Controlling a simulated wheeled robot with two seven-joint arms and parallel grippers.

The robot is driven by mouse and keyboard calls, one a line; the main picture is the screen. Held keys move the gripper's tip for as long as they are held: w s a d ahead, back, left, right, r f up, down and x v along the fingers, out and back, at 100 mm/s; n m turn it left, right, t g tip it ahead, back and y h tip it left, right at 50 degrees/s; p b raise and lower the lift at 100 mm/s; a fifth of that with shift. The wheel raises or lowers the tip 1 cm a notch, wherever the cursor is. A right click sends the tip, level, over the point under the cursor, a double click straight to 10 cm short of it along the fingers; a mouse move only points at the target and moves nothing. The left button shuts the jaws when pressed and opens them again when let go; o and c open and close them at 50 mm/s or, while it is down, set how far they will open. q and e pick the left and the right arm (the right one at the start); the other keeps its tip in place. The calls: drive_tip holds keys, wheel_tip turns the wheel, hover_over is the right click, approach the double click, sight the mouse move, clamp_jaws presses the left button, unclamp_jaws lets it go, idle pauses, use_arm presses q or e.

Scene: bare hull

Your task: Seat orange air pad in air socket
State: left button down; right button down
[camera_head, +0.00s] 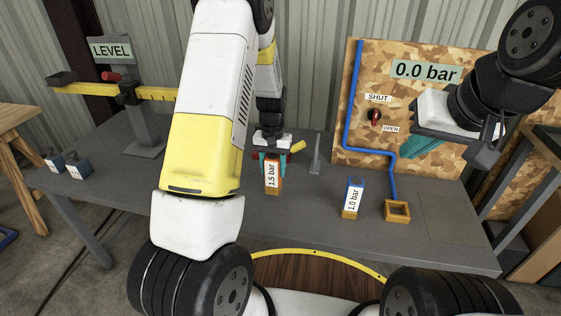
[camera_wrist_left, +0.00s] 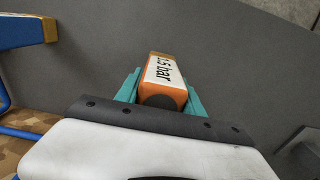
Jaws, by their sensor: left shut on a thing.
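The orange air pad (camera_head: 273,175), a block labelled "1.5 bar", stands upright at the middle of the grey table. It also shows in the left wrist view (camera_wrist_left: 165,80). My left gripper (camera_head: 272,162) has its teal fingers closed on both sides of the pad; I cannot tell whether the pad touches the table. The air socket (camera_head: 397,211), an open square orange frame, lies at the right of the table at the end of a blue pipe. My right gripper (camera_head: 425,147) is raised in front of the board, its teal fingers partly hidden by its body.
A blue-topped block labelled "1.0 bar" (camera_head: 352,198) stands left of the socket. The board (camera_head: 420,75) carries a "0.0 bar" display and a red valve (camera_head: 374,117) between SHUT and OPEN. A yellow balance beam (camera_head: 85,91) and two grey weights (camera_head: 77,164) are at the left.

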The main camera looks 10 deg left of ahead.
sight(272, 175)
use_arm(q)
drive_tip(key=shift+w+a+f, duration=0.1)
drive_tip(key=shift+a+f, duration=0.05)
drive_tip(key=shift+f, duration=0.75)
drive_tip(key=shift+w+a+f, duration=0.1)
drive_tip(key=shift+f, duration=0.8)
drive_tip(key=shift+f, duration=0.1)
drive_tip(key=c, duration=0.7)
unclamp_jaws()
